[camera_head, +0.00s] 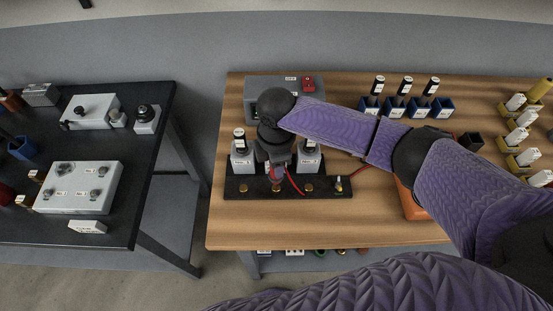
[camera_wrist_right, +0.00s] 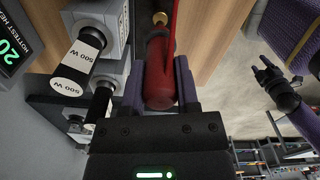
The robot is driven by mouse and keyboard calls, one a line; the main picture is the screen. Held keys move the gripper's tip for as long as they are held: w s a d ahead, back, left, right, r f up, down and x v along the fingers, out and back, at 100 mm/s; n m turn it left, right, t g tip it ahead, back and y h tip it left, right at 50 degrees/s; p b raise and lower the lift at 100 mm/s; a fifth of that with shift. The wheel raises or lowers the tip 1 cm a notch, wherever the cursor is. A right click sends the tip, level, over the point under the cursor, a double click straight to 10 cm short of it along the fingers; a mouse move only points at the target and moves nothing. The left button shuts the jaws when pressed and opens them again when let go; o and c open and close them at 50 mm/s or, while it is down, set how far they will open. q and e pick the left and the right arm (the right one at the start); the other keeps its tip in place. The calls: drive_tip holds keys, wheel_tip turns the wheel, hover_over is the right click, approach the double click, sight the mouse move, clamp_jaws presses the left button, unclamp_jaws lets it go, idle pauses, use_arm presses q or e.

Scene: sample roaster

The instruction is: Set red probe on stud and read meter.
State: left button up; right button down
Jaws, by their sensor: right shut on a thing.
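My right gripper (camera_head: 276,168) is shut on the red probe (camera_head: 276,178), above the middle of the black strip (camera_head: 330,194). Brass studs (camera_head: 243,188) line the strip's front; the middle stud (camera_head: 276,189) is just below the probe. In the right wrist view the red probe (camera_wrist_right: 161,80) lies between the right gripper's fingers (camera_wrist_right: 160,88), pointing at a brass stud (camera_wrist_right: 160,18). I cannot tell whether they touch. An orange device (camera_head: 412,203), possibly the meter, is partly under my right arm; its face is hidden. My left gripper (camera_wrist_right: 268,75) is small in the right wrist view.
Grey blocks with black-and-white handles (camera_head: 242,150) stand behind the strip, before a grey box (camera_head: 262,88). Blue holders (camera_head: 395,106) stand at the back right. A red lead (camera_head: 360,170) crosses the wooden table. A black table (camera_head: 130,215) stands left across a gap.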

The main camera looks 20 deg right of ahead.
drive_tip(key=shift+f, duration=0.3)
idle(0.4)
drive_tip(key=shift+f, duration=0.3)
drive_tip(key=shift+r, duration=0.1)
idle(0.6)
wheel_tip(320, 180, up, 7)
drive_tip(key=p, duration=0.8)
drive_tip(key=shift+r, duration=0.15)
drive_tip(key=shift+f, duration=0.2)
